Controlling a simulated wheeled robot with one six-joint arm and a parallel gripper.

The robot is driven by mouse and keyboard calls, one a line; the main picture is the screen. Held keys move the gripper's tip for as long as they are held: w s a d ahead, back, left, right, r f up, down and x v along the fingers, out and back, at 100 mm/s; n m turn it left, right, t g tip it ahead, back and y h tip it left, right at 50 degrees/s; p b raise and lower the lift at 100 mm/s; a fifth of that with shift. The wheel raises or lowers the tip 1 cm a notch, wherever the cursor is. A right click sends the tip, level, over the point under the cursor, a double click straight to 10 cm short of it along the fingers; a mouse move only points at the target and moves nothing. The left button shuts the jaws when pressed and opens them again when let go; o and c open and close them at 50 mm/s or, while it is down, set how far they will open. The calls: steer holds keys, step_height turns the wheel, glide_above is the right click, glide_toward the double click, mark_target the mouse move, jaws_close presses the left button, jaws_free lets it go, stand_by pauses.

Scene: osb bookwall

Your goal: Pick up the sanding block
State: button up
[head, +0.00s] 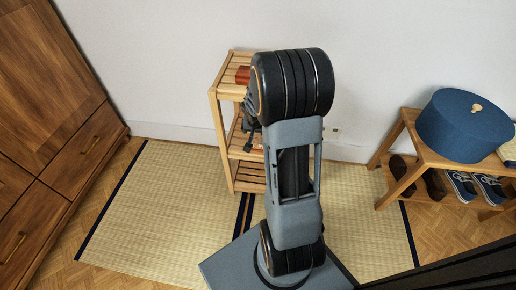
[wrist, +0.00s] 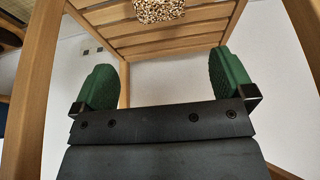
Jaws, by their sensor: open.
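My gripper (wrist: 164,62) is open and empty, its two green-padded fingers wide apart in the wrist view. A speckled tan and brown block (wrist: 158,10), which may be the sanding block, lies on a slatted wooden shelf (wrist: 160,42) ahead of the fingers. It is between them from side to side, but apart from them and cut off by the top edge. In the head view my arm hides most of the gripper and part of the wooden rack (head: 221,135); I cannot make out the speckled block there.
A red-brown object (head: 243,75) sits on the rack's top shelf. Wooden posts (wrist: 38,85) flank the gripper closely. A bench at right holds a round blue box (head: 465,125), with shoes (head: 462,186) below. A wooden cabinet (head: 50,110) stands left. The tatami mat (head: 165,210) has bare room.

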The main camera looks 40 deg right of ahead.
steer(key=b, duration=0.3)
glide_toward(257, 142)
steer(key=d+f, duration=0.2)
steer(key=f, duration=0.2)
steer(key=shift+w+d+f, duration=0.35)
steer(key=shift+d, duration=0.05)
steer(key=b+x, duration=0.2)
steer(key=x, duration=0.2)
steer(key=shift+s+f, duration=0.15)
steer(key=shift+w+d+f, duration=0.2)
steer(key=shift+f, duration=0.25)
steer(key=shift+r, duration=0.1)
steer(key=c, duration=0.6)
steer(key=shift+c, duration=0.2)
